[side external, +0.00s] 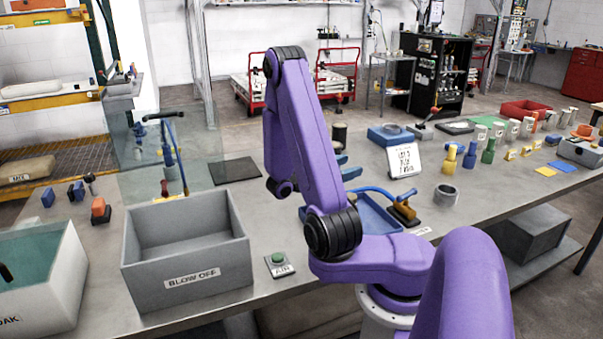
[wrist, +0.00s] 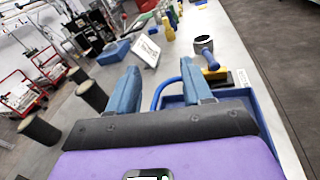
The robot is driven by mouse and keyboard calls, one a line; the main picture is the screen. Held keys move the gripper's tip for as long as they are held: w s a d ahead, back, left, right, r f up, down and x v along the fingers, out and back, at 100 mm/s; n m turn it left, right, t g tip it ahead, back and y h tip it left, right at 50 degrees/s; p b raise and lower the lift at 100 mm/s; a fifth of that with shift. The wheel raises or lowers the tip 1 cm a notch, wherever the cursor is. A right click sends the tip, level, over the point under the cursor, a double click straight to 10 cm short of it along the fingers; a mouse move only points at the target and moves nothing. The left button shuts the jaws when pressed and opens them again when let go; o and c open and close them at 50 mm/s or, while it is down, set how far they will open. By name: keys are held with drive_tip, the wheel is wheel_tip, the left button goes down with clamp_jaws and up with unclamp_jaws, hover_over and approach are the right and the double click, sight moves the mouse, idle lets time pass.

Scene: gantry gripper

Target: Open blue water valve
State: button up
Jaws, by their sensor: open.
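A blue upright fitting (side external: 168,158) with a dark lever-like top stands behind clear panels at the left of the bench in the side external view. It looks like the blue water valve, but its handle position is too small to tell. My gripper (side external: 346,166) is at mid-bench, well to the right of it, partly hidden behind my purple arm. In the wrist view my gripper (wrist: 158,66) shows two blue fingers apart with nothing between them. The blue fitting is not in the wrist view.
A grey bin (side external: 190,272) marked BLOW OFF stands in front of the fitting. A green button (side external: 279,259) lies right of the bin. A dark mat (side external: 234,171) lies between.

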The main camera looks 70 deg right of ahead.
drive_tip(key=w+a+m+t+y, duration=0.1)
drive_tip(key=w+a+t+y, duration=0.1)
drive_tip(key=w+a, duration=0.4)
drive_tip(key=shift+w+a+t+y, duration=0.4)
drive_tip(key=shift+w+t, duration=0.5)
drive_tip(key=shift+w, duration=0.85)
drive_tip(key=shift+f, duration=0.1)
